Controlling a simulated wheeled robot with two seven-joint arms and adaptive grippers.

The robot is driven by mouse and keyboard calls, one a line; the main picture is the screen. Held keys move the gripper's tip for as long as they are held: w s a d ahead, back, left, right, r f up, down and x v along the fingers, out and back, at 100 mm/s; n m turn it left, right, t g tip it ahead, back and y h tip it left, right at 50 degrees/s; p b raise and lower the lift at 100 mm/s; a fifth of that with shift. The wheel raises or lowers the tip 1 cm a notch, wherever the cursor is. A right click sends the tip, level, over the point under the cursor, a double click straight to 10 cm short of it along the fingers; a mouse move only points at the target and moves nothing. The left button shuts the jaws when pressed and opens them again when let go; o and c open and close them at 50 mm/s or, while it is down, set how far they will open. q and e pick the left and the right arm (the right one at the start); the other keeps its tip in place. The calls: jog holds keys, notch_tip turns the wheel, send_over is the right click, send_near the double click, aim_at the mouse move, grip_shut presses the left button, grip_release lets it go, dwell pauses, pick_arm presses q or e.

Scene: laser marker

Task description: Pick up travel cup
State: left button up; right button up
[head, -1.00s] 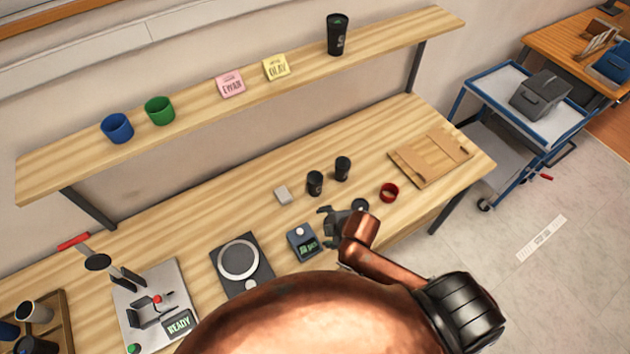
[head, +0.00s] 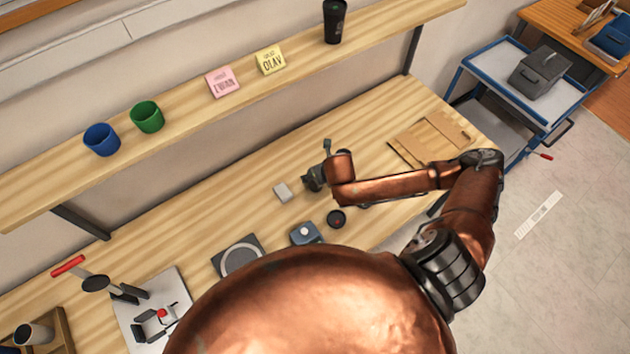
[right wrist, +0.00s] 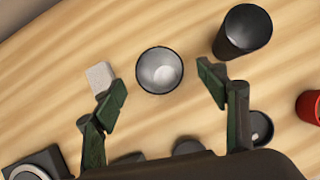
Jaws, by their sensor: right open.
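A dark, open-topped travel cup (right wrist: 160,63) stands upright on the table in the right wrist view. My right gripper (right wrist: 163,84) is open, with one finger on each side in the picture. In the head view my right gripper (head: 319,165) is over the table beside a small pale block (head: 283,192), and the arm largely hides the cups. A tall black tumbler (head: 335,22) stands on the shelf. My left gripper is not in view.
A dark round piece (head: 337,218) lies in front of the gripper. A wooden board (head: 430,138) is at the table's right. Blue (head: 102,140) and green (head: 147,117) cups stand on the shelf.

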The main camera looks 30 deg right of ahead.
jog(key=x, duration=0.4)
jog(key=shift+f, duration=0.15)
jog(key=shift+w, duration=0.1)
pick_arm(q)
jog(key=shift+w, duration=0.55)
pick_arm(e)
jog(key=c, duration=0.8)
